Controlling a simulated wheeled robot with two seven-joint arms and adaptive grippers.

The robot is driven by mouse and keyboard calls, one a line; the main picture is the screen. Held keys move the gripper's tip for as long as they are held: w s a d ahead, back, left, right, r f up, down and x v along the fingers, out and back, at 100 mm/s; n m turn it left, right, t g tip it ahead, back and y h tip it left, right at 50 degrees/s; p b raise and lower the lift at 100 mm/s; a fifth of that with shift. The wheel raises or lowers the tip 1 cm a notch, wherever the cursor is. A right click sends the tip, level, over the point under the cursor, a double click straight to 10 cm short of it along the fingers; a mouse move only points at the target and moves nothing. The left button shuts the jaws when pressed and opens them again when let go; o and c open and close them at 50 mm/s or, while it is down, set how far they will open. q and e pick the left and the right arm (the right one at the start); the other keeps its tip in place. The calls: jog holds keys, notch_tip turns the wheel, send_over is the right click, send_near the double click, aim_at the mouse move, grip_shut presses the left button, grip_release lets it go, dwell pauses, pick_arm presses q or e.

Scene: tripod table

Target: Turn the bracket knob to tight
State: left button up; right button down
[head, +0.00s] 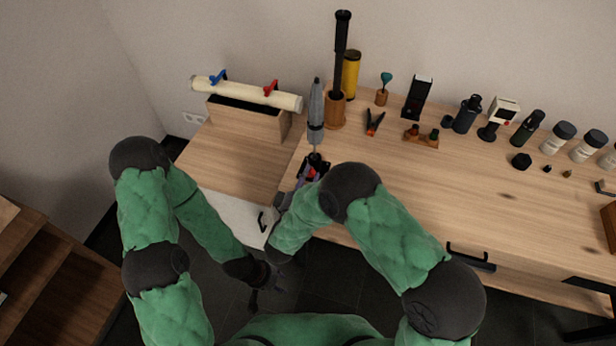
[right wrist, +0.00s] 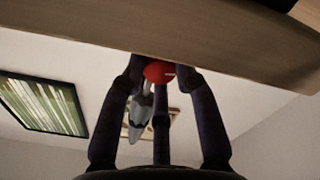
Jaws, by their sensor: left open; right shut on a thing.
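The red bracket knob (head: 312,174) is at the near edge of the wooden table, low on a dark bracket (head: 315,160). A folded grey tripod-like object (head: 316,110) stands upright above the bracket. My right gripper (head: 306,180) is at the bracket, partly hidden by my forearm. In the right wrist view the round red knob (right wrist: 158,72) sits between the dark fingertips, which are shut on it, below the table's underside. A short pale mark shows on the knob's right side. My left gripper (head: 262,292) hangs open and empty, low in front of the drawers.
The wooden table (head: 480,190) carries a black-handled tool in a wooden holder (head: 336,108), pliers (head: 374,122) and several bottles along the back. A white tube (head: 245,93) lies on a wooden box at left. A drawer handle (head: 262,222) is near my right forearm.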

jog(key=shift+r+m, duration=0.1)
jog(key=shift+m, duration=0.2)
jog(key=m, duration=0.4)
jog(key=shift+w+m+b, duration=0.1)
jog(key=shift+m+b, duration=0.3)
jog(key=m+b, duration=0.1)
jog(key=m, duration=0.3)
jog(key=shift+m, duration=0.3)
jog(key=m+b, duration=0.2)
jog(key=m, duration=0.2)
jog(key=shift+r+m, duration=0.1)
jog(key=shift+m, duration=0.2)
jog(key=shift+m+b, duration=1.05)
jog(key=shift+m, duration=1.25)
jog(key=shift+r, duration=0.1)
jog(key=shift+d, duration=0.1)
jog(key=c, duration=0.9)
grip_release()
jog(key=shift+c, duration=0.2)
